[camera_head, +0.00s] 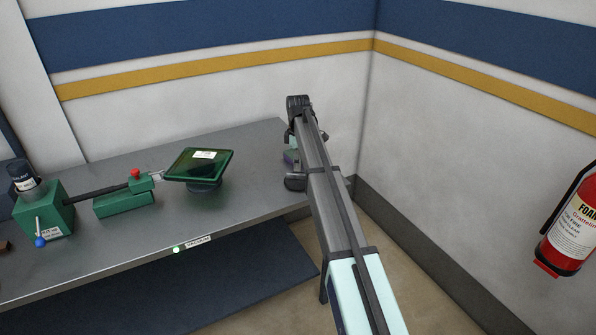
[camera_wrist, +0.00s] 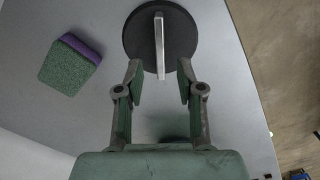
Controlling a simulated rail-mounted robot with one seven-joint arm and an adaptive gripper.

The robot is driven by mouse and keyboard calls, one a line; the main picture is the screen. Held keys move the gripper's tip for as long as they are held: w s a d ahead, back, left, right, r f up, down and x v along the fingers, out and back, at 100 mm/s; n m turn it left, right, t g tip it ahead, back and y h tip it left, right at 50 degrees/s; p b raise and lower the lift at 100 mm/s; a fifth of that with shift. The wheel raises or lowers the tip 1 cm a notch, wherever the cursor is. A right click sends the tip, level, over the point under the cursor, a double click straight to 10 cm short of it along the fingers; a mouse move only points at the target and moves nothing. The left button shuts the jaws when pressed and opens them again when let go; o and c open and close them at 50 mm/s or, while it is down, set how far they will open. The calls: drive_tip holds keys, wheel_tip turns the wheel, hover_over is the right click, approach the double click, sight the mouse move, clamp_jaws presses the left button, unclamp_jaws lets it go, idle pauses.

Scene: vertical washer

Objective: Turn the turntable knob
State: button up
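In the wrist view, a round black disc (camera_wrist: 148,38) with an upright pale metal bar (camera_wrist: 159,45) across it lies on the grey table; it looks like the turntable knob. My gripper (camera_wrist: 161,72) is open and empty. Its two fingers point at the disc, with the lower end of the bar between and slightly ahead of their tips. No contact shows. In the head view, my arm reaches over the right end of the table and hides most of this area. A dark rounded shape (camera_head: 295,181) beside the arm may be the knob or part of my arm.
A green and purple sponge (camera_wrist: 71,64) lies left of the disc. On the table (camera_head: 120,245) stand a green device (camera_head: 125,203) with a red button, a tilted green plate (camera_head: 199,164) and a green box (camera_head: 44,212). A wall runs behind; a fire extinguisher (camera_head: 571,228) hangs right.

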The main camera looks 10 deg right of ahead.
sight(298, 174)
wheel_tip(298, 174, up, 7)
idle(0.3)
idle(1.0)
